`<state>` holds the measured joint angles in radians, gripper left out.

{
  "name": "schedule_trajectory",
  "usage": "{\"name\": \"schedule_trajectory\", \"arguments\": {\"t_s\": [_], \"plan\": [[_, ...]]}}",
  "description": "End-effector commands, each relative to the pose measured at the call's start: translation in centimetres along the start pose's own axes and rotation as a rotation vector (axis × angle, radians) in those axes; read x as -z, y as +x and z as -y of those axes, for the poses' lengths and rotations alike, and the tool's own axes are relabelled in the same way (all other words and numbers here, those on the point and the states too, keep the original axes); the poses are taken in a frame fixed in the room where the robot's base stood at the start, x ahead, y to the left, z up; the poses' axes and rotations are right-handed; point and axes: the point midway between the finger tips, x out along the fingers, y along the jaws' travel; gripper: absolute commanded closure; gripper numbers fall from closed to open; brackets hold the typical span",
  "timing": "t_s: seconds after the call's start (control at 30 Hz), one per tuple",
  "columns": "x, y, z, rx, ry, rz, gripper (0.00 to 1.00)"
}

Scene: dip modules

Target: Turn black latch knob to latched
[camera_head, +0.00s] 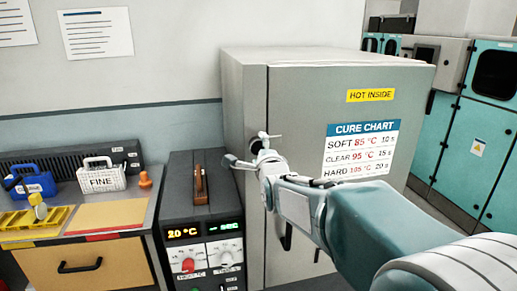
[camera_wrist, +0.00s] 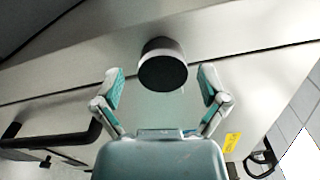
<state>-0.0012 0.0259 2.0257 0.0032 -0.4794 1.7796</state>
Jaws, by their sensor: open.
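The black latch knob (camera_wrist: 162,70) is a round dark disc on a paler stem. My gripper (camera_wrist: 161,78) is open, with one teal-padded finger on each side of the knob and a visible gap on both sides. In the head view my gripper (camera_head: 245,149) is at the left edge of the grey oven's door (camera_head: 300,120), at about mid-height. The knob is not clearly made out there among the fingers. I cannot tell its turn angle, as no pointer mark shows on it.
A black door handle (camera_head: 287,236) is below my gripper and also shows in the wrist view (camera_wrist: 50,136). A control box (camera_head: 205,225) with dials stands left of the oven. A bench with a blue basket (camera_head: 38,184) and white basket (camera_head: 102,178) is farther left.

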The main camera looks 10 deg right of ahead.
Motion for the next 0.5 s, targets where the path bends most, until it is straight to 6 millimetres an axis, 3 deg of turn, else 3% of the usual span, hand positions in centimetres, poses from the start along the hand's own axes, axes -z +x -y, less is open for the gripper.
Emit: {"name": "schedule_trajectory", "arguments": {"t_s": [0.5], "plan": [[0.1, -9.0, -0.1, 0.0, 0.0, -0.001, 0.07]]}}
